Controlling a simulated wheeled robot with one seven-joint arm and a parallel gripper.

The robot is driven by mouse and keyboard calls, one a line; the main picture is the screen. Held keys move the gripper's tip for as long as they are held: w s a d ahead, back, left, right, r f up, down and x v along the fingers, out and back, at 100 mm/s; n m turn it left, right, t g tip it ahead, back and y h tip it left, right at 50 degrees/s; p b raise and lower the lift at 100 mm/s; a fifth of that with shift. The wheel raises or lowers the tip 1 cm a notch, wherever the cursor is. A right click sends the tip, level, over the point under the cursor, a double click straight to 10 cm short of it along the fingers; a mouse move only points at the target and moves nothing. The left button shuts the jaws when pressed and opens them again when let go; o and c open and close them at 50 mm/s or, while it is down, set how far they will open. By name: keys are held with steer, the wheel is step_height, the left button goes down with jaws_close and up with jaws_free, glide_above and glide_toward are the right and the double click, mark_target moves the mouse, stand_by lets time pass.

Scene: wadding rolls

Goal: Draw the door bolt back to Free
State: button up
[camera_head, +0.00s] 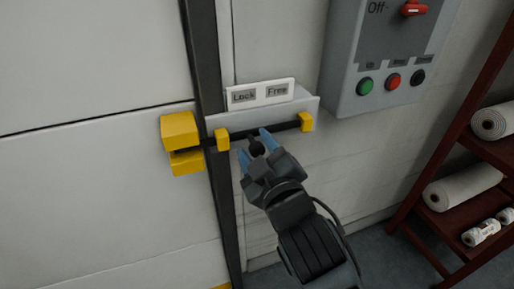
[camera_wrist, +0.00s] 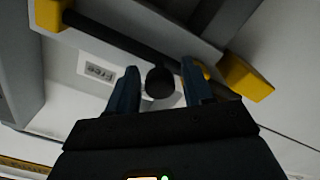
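The door bolt is a dark rod (camera_head: 285,127) running through yellow guides, its left part reaching the yellow catch (camera_head: 181,132) on the door. A dark round knob (camera_head: 256,148) sticks out from it; it shows large in the wrist view (camera_wrist: 160,83). A white plate (camera_head: 260,93) above reads Lock on the left and Free on the right. The knob sits below the space between the two words. My gripper (camera_head: 253,145) is open, its blue fingers on either side of the knob. In the wrist view (camera_wrist: 161,88), narrow gaps show between knob and fingers.
A grey control box (camera_head: 375,60) with a red switch and several buttons hangs at the upper right. A dark red rack (camera_head: 445,140) with white rolls (camera_head: 460,187) stands at the right. Yellow guides (camera_head: 222,139) (camera_head: 305,122) flank the knob on the rod.

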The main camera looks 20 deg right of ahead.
jaws_close()
stand_by(0.3)
